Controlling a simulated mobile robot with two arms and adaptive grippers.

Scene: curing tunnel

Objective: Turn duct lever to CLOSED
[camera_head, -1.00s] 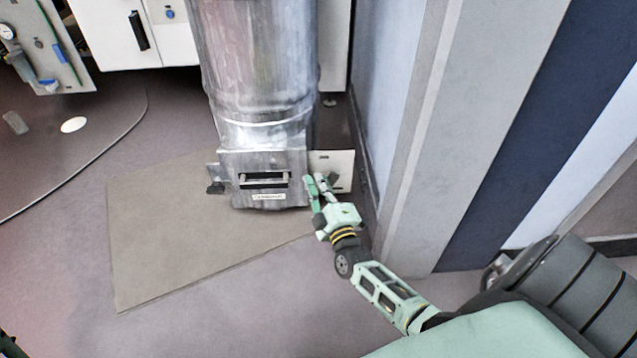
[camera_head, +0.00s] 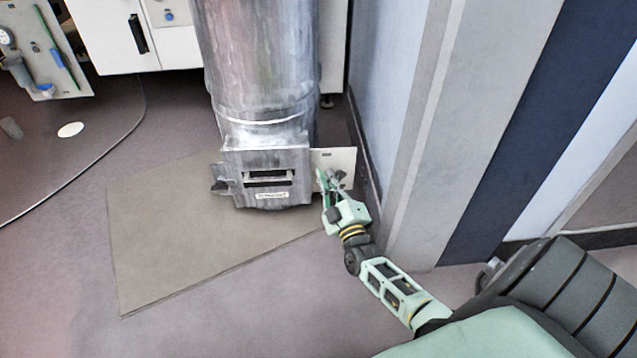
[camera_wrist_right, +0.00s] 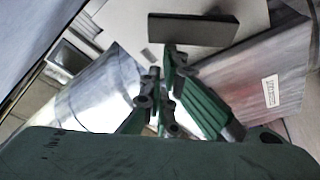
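The metal duct (camera_head: 262,70) stands upright with a box-shaped lower end that has a dark slot and a small label. A pale plate (camera_head: 345,158) sticks out at the right of the box. My right gripper (camera_head: 330,175) is in front of this plate, fingers pointing at it. In the right wrist view, a grey bar (camera_wrist_right: 192,30), probably the duct lever, lies across a pale surface just beyond the green fingers (camera_wrist_right: 160,75). The fingers look close together; I cannot tell whether they touch the bar. I cannot read any lever marking. My left gripper is out of view.
A wall with a grey pillar (camera_head: 425,150) stands close to the right of the duct and my right arm. A flat brownish mat (camera_head: 170,240) lies on the floor in front. White cabinets (camera_head: 110,35) stand behind at the left.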

